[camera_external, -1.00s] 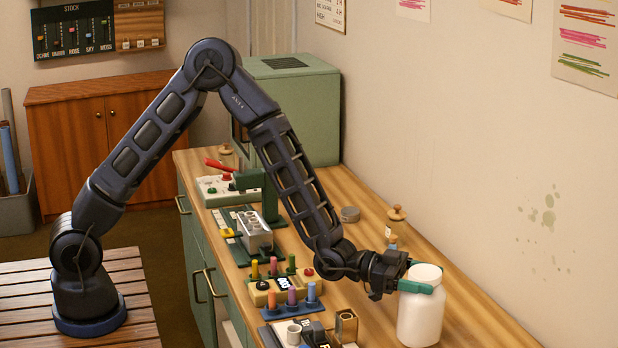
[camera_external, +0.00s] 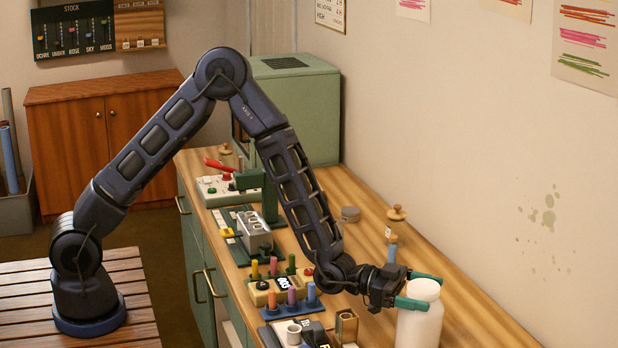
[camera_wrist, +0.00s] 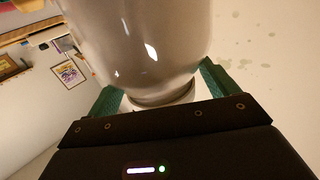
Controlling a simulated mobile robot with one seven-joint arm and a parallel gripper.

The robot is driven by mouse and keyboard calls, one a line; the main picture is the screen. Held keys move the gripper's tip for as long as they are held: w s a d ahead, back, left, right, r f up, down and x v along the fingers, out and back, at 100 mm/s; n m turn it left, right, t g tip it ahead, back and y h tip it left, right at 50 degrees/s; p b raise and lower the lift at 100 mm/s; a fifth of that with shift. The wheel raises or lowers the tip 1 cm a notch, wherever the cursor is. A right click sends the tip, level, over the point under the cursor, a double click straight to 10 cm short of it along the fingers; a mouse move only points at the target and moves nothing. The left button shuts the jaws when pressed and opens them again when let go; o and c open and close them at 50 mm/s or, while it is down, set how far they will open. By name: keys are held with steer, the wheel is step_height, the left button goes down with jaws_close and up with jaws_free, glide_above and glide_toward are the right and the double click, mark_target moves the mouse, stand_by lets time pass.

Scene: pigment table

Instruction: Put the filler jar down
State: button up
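The white filler jar (camera_external: 420,328) stands upright over the right part of the worktop in the external view. Its base is cut off by the lower picture edge, so its contact with the wood is hidden. My gripper (camera_external: 418,290) is around the jar's neck, just under the lid, with one green finger on the near side and one on the far side. The fingers look spread, and the wrist view shows the jar (camera_wrist: 140,45) between them with small gaps beside its narrow neck. My gripper (camera_wrist: 160,95) appears open.
The wooden worktop (camera_external: 475,312) is bare right of the jar. Corked bottles (camera_external: 396,222) stand behind, near the wall.

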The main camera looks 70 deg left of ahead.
steer(key=shift+r, duration=0.15)
steer(key=shift+s+a, duration=0.2)
steer(key=v, duration=1.1)
steer(key=s+a+r+n+g+y, duration=0.1)
steer(key=s+a+r+y, duration=0.3)
steer(key=a, duration=0.3)
steer(key=s+a+r+n+g+y, duration=0.1)
steer(key=s+a+r+y, duration=0.2)
steer(key=a+r, duration=0.35)
steer(key=s+a+r+n+g+y, duration=0.1)
steer(key=s+a+r+n+y, duration=0.2)
steer(key=a, duration=0.4)
steer(key=s+a+r+n+g+y, duration=0.1)
steer(key=s+a+r, duration=0.1)
steer(key=s, duration=0.7)
steer(key=s+a+r+n+g+y, duration=0.1)
steer(key=s+a, duration=0.4)
steer(key=s, duration=0.5)
steer(key=s+a+r+n+g, duration=0.2)
steer(key=s+a+r+g, duration=0.1)
steer(key=s, duration=0.7)
steer(key=shift+s+a+r+y, duration=0.2)
steer(key=shift+r+y, duration=0.2)
steer(key=shift+r, duration=0.25)
